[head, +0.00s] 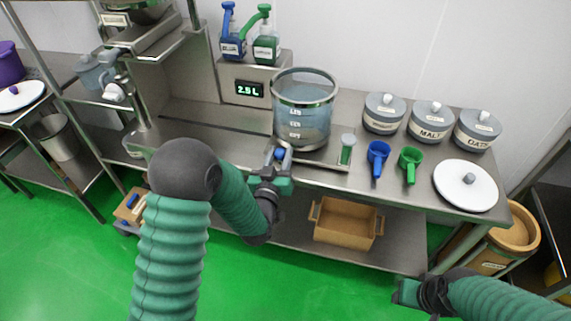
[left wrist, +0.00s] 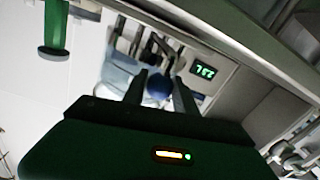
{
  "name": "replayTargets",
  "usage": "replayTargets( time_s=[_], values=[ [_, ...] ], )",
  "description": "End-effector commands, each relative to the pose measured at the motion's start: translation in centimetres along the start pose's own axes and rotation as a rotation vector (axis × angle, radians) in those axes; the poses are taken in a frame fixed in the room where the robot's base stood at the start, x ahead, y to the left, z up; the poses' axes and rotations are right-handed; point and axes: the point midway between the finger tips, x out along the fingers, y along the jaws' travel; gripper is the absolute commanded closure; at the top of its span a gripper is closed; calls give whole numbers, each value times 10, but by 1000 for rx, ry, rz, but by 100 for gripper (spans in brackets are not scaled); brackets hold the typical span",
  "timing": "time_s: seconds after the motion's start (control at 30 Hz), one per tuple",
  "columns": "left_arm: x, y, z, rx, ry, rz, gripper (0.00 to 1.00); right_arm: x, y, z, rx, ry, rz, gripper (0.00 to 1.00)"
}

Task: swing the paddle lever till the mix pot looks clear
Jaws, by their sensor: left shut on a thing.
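The mix pot (head: 318,122) is a clear, graduated vessel with a metal rim, standing on the steel counter. Its contents look pale blue and see-through; I cannot make out any lumps. The paddle lever's blue knob (head: 279,153) is at the pot's front left. My left gripper (head: 277,165) is shut on this knob. In the left wrist view, the blue knob (left wrist: 158,88) sits between the two fingers. The lever's rod and the paddle are mostly hidden. My right gripper (head: 405,292) is low at the right, away from the counter, and its jaws do not show clearly.
Blue (head: 377,155) and green (head: 410,160) scoops, a white lid (head: 466,186) and lidded canisters (head: 431,122) are further right. A display (head: 249,89) reads 2.5 L. A brown crate (head: 345,222) is on the shelf below.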

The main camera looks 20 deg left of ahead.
Motion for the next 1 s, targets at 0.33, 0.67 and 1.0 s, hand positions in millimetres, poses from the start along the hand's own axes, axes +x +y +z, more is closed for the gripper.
replayTargets(
  time_s=[0.33, 0.67, 1.0],
  values=[
    [13, -29, -6, 11, 6, -19, 100, 17, 0, 3, 0, 1, 0, 55],
    [26, -48, -13, 3, 11, -10, 100, 23, 0, 5, 0, 1, 0, 55],
    [27, -50, -13, 6, 8, -14, 100, 23, 0, 5, -1, 1, 0, 55]
  ],
)
